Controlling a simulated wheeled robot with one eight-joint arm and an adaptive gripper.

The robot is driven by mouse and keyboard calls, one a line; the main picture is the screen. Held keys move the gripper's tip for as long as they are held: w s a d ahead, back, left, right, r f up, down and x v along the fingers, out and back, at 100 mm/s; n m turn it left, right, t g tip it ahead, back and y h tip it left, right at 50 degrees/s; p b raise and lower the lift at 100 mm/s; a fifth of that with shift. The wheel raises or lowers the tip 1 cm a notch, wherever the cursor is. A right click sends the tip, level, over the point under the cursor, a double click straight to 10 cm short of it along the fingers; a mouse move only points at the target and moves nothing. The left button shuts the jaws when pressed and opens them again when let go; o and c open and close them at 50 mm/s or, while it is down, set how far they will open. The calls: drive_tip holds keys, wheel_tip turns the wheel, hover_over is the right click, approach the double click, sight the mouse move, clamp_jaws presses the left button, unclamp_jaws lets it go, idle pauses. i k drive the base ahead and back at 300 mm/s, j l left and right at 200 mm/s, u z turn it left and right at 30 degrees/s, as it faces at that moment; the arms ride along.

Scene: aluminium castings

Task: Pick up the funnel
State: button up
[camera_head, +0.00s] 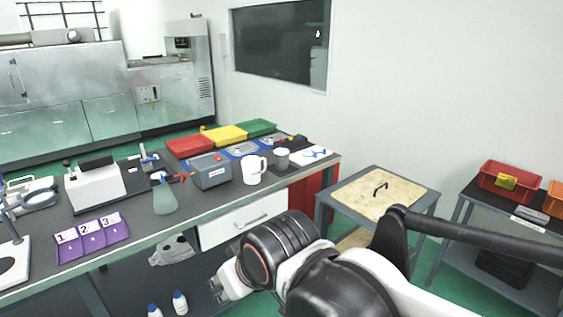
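I cannot pick out a funnel with certainty in the head view. A grey-green, cone-shaped vessel (164,200) stands on the dark workbench (150,232) near its front edge, with blue and red parts at its top; it looks more like a spray bottle. A white pitcher (252,171) and a grey cup (281,159) stand farther right on the bench. My gripper (222,287) is low, in front of the bench and below its top, apart from these things. Its fingers are small and partly hidden by my arm, so their opening is unclear.
Red (189,146), yellow (224,135) and green (257,128) bins line the bench's back. A grey box (211,172) and purple numbered holder (93,239) stand on it. A wood-topped table (372,194) stands right.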

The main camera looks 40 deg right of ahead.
sight(282, 156)
drive_tip(key=z, duration=0.45)
drive_tip(key=i+j+z, duration=0.25)
drive_tip(key=i+z, duration=0.15)
drive_tip(key=i+j+z, duration=0.4)
drive_tip(key=i+j, duration=0.65)
